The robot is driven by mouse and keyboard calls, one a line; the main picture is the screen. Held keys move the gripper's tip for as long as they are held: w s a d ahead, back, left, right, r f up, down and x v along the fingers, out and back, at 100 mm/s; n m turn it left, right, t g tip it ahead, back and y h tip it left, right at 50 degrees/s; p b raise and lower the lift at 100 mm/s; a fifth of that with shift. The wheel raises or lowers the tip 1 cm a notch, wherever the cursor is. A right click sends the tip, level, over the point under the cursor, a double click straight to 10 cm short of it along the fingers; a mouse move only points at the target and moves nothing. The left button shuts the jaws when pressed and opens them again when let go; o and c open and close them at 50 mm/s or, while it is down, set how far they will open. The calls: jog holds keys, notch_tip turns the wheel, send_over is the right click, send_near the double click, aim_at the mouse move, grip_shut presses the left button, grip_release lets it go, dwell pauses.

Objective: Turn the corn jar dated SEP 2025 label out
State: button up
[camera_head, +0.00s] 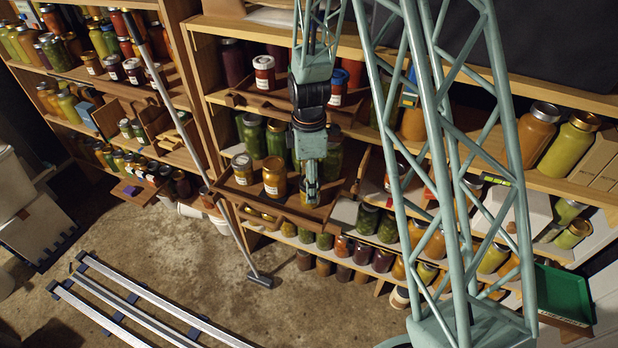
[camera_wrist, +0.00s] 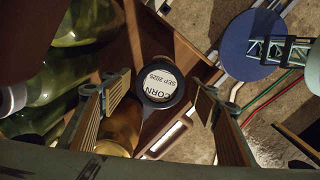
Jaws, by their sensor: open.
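The corn jar (camera_wrist: 160,84) shows in the wrist view by its round dark-rimmed lid, whose white disc reads CORN SEP 2025, upside down in the picture. My gripper (camera_wrist: 165,90) is open, with one finger on each side of this lid and a gap on both sides. Amber glass (camera_wrist: 119,128) shows at the lid's lower left; I cannot tell whether it is the same jar. In the head view my gripper (camera_head: 312,188) points down over the right part of a wooden tray (camera_head: 288,214), partly hiding a jar there. No label on that jar's side is visible.
Large green jars (camera_head: 276,139) stand close behind. Full shelves lie above and below. The concrete floor in front holds metal rails (camera_head: 140,312).

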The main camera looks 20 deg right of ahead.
jog(key=shift+f, duration=2.25)
jog(key=c, duration=1.1)
jog(key=o, duration=0.4)
jog(key=c, duration=0.3)
jog(key=shift+m, duration=0.3)
jog(key=shift+m+b, duration=0.95)
jog(key=shift+m, duration=0.95)
